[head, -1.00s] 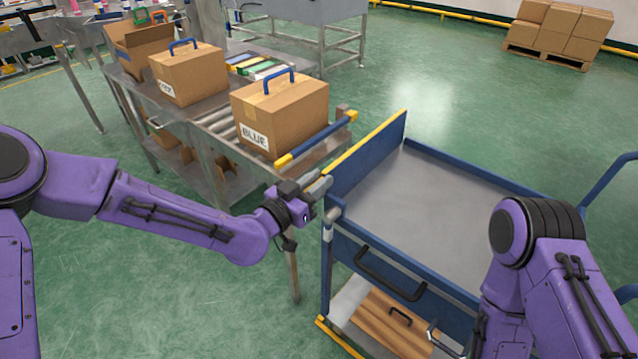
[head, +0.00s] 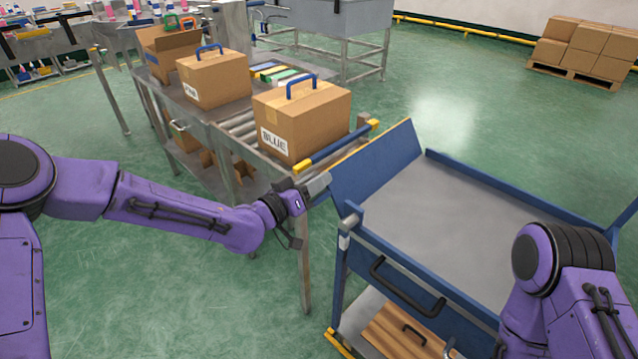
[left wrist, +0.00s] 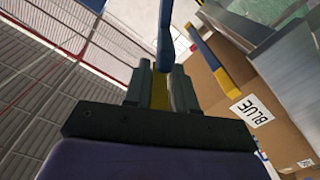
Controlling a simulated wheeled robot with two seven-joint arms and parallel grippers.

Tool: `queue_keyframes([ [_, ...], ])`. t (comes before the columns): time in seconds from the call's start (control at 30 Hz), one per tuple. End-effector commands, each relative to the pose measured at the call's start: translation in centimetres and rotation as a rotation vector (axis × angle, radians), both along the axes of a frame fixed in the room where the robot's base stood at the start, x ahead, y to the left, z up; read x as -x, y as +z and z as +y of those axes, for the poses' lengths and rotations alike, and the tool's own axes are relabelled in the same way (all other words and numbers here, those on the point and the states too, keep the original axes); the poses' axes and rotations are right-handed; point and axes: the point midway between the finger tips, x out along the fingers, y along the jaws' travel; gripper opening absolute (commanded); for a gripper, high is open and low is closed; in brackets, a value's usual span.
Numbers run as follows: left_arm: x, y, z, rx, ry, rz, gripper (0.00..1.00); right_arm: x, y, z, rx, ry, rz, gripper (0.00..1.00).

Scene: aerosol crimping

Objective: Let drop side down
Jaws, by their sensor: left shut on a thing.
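The drop side (head: 378,165) is a blue panel with a yellow top edge, on the side of the cart facing the roller table. It is tilted outward from the cart tray (head: 450,215). My left gripper (head: 320,184) is shut on the near end of its yellow edge. In the left wrist view, the yellow edge of the drop side (left wrist: 165,35) runs between the jaws of my left gripper (left wrist: 162,85). My right forearm hangs over the cart's near right part; its gripper is out of view.
The roller table (head: 225,130) stands left of the cart, with a blue bar with yellow ends along its edge. The box marked BLUE (head: 303,120) sits there close to the panel; another box (head: 215,80) stands behind. The cart tray is empty. A wooden board (head: 400,335) lies on the lower shelf.

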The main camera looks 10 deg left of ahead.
Motion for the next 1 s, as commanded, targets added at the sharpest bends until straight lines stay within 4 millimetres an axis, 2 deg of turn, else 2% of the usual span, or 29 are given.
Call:
queue_keyframes([
  [0.4, 0.0, -0.3, 0.1, -0.007, 0.000, 0.000, 0.00, 0.0, -0.1, 0.0, 0.000, 0.000, 0.000, 0.00],
  [0.43, 0.0, -0.3, 0.1, -0.008, 0.000, -0.001, 0.32, 0.0, -0.1, 0.0, 0.000, 0.000, 0.000, 0.00],
  [0.47, 0.0, -0.3, 0.1, -0.007, 0.000, 0.000, 0.40, 0.0, -0.1, 0.0, 0.000, 0.000, 0.000, 0.00],
  [0.83, 0.3, -0.2, 0.4, -0.004, 0.001, -0.001, 0.40, 0.0, -0.1, 0.0, 0.000, 0.000, 0.000, 0.00],
  [1.0, 2.8, -0.2, 2.4, -0.001, 0.004, 0.001, 0.40, 0.0, -0.4, 0.0, 0.000, 0.000, 0.000, 0.00],
])
